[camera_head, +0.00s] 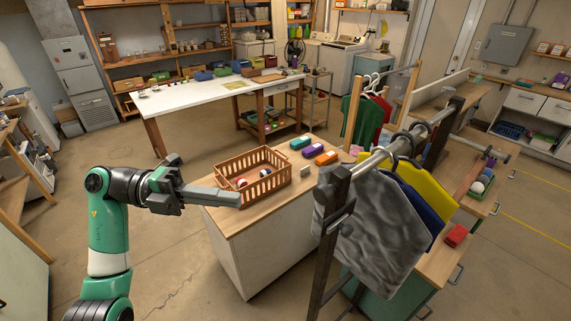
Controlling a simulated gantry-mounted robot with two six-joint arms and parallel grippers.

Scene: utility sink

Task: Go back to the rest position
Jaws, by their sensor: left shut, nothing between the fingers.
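My left gripper (232,197) is at the left of the wooden counter, its fingers shut together with nothing between them. The fingertips are by the near left corner of a brown slatted basket (270,185); I cannot tell whether they touch it. The green and black left arm comes up from the lower left. The basket stands on the counter and holds a few small round items, red, blue and white. My right gripper is not in view.
A metal rail with hanging grey, yellow and blue garments (372,220) stands close on the right. A long white table (215,92) is behind. The floor at left is clear.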

